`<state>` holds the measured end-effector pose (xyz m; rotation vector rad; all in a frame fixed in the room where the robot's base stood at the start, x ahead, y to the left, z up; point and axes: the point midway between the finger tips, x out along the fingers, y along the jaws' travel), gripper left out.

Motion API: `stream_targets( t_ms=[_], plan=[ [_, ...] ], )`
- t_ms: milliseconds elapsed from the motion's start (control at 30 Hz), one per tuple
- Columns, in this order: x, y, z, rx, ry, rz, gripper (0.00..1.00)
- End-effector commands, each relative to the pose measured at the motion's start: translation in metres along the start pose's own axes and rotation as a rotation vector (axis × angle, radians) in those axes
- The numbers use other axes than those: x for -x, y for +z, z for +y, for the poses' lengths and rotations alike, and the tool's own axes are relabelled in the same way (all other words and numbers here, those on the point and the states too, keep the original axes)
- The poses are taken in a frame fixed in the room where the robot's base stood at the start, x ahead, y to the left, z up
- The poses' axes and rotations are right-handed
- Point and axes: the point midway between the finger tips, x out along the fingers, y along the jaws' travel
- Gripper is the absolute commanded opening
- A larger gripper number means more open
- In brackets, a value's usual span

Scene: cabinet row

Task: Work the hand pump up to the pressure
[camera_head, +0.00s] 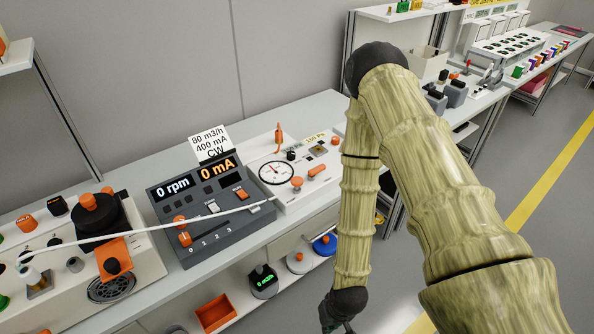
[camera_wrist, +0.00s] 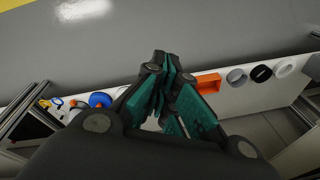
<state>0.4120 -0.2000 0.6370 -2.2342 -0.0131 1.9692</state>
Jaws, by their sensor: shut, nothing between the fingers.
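A white panel with a round dial gauge (camera_head: 275,173) stands on the bench left of my arm. A small label reading about 100 Pa (camera_head: 315,137) is at its back. An orange upright piece (camera_head: 278,138), an orange knob (camera_head: 297,183) and a slanted orange handle (camera_head: 318,170) are on the panel; which one is the hand pump I cannot tell. My gripper (camera_head: 341,326) hangs low in front of the bench, partly cut off by the frame's bottom edge. In the wrist view its fingers (camera_wrist: 164,72) are closed together and empty, away from the panel.
A dark console (camera_head: 212,205) showing 0 rpm and 0 mA stands left of the panel, with a white cable crossing it. A lower shelf holds an orange tray (camera_head: 216,312) and a blue disc (camera_head: 325,244). The floor in front is clear.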

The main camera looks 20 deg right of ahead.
Motion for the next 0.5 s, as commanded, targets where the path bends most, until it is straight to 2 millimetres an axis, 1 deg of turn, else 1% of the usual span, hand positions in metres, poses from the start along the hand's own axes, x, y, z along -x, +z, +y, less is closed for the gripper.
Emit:
stream_targets(
  t_ms=[33,67,100,167,300,367,400,500],
  plan=[
    [0.013,-0.020,-0.006,-0.014,-0.018,0.024,0.00],
    [0.017,-0.030,-0.009,-0.019,-0.027,0.035,0.00],
    [0.022,-0.043,-0.013,-0.027,-0.041,0.051,0.00],
    [0.030,-0.063,-0.019,-0.037,-0.060,0.073,0.00],
    [0.052,-0.110,-0.031,-0.061,-0.102,0.127,0.00],
    [0.062,-0.129,-0.035,-0.071,-0.119,0.149,0.00],
    [0.069,-0.142,-0.038,-0.076,-0.130,0.165,0.00],
    [0.088,-0.174,-0.044,-0.091,-0.157,0.201,0.00]
  ],
)
